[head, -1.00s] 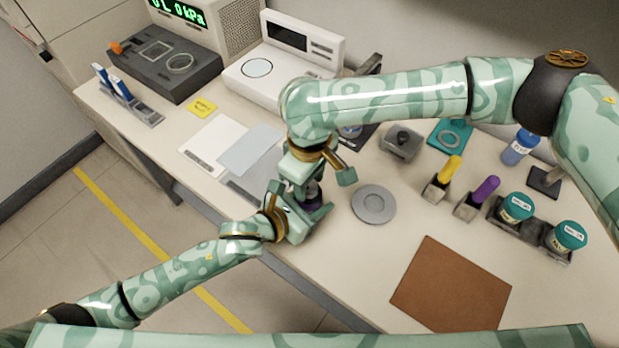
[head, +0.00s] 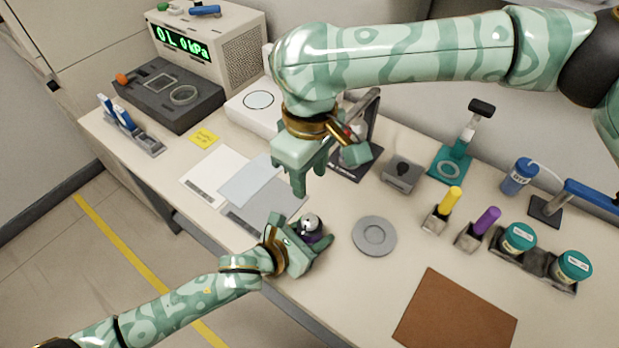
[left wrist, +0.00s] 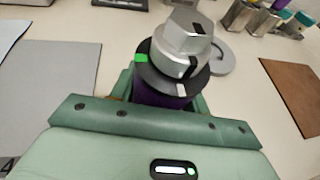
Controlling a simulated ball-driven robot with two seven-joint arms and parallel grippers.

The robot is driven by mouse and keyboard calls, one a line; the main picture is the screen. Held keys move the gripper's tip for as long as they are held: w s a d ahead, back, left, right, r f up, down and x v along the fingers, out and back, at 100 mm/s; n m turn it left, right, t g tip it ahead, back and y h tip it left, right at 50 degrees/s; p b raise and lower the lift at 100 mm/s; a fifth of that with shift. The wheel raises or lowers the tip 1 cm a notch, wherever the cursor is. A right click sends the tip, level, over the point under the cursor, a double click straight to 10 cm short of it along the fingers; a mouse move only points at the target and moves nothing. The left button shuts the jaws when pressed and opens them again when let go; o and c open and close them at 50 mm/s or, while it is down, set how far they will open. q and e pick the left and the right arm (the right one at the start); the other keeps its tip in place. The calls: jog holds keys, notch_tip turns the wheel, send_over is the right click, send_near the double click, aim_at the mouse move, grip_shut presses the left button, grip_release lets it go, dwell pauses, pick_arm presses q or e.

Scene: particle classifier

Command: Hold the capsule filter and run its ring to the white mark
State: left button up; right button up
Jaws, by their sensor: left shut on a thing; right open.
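The capsule filter (head: 311,224) has a purple body, a dark collar and a silver ring on top. My left gripper (head: 315,242) is shut on its purple body, near the table's front edge. In the left wrist view the silver ring (left wrist: 184,44) sits above the dark collar (left wrist: 165,77). The collar carries a green mark (left wrist: 141,58) at left and a white mark (left wrist: 183,90) at front. A black mark (left wrist: 194,67) on the ring stands a little right of the white mark. My right gripper (head: 326,174) is open and empty, above and apart from the filter.
A grey round dish (head: 374,237) lies right of the filter, with a brown mat (head: 455,315) nearer the front. Grey and white sheets (head: 262,208) lie left. Yellow (head: 450,200) and purple (head: 487,220) handled tools and two teal-lidded jars (head: 518,238) stand at right.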

pick_arm(q)
jog(key=shift+f, duration=0.1)
jog(key=o, duration=1.5)
jog(key=shift+o, duration=0.2)
jog(key=v, duration=1.2)
